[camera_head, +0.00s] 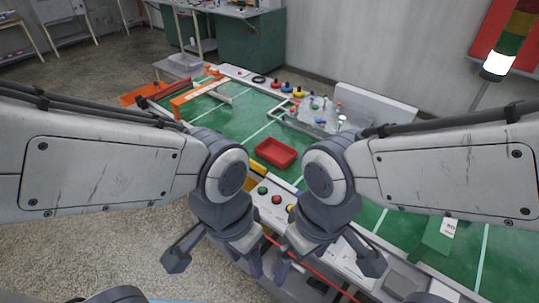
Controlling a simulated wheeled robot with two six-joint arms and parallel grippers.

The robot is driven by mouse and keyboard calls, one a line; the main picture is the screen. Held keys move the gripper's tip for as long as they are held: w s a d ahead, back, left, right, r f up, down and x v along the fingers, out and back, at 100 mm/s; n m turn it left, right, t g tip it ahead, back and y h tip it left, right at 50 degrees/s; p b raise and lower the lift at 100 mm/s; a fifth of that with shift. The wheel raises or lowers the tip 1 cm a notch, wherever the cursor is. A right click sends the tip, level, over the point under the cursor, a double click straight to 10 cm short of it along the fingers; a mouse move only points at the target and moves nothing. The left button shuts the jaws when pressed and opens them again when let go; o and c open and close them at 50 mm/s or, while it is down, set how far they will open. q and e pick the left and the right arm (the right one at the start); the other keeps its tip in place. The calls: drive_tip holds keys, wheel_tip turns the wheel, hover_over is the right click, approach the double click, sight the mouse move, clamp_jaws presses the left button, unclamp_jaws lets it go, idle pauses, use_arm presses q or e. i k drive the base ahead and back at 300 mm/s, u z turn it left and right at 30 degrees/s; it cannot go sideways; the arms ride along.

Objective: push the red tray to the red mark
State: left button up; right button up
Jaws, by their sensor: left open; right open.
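The red tray (276,152) is a shallow, empty rectangular tray. It lies on the green table top (245,122), in the gap between my two forearms. I cannot make out a red mark in this view; my arms hide parts of the table. My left gripper (215,262) is open and empty, low in the picture and in front of the table's near edge. My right gripper (325,265) is open and empty, over the near edge. Both are nearer to me than the tray and apart from it.
A near-edge panel carries coloured buttons (262,190). A clear tray of small parts (318,113) and coloured knobs stand behind the red tray. An orange frame (197,92) is at the back left, a green box (437,235) at the right. Bare green surface lies left of the tray.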

sight(275, 153)
drive_tip(key=k, duration=0.65)
drive_tip(key=u, duration=0.65)
drive_tip(key=i, duration=0.6)
drive_tip(key=u, duration=0.75)
drive_tip(key=i, duration=0.65)
drive_tip(key=z, duration=0.6)
drive_tip(key=i, duration=0.8)
drive_tip(key=z, duration=0.85)
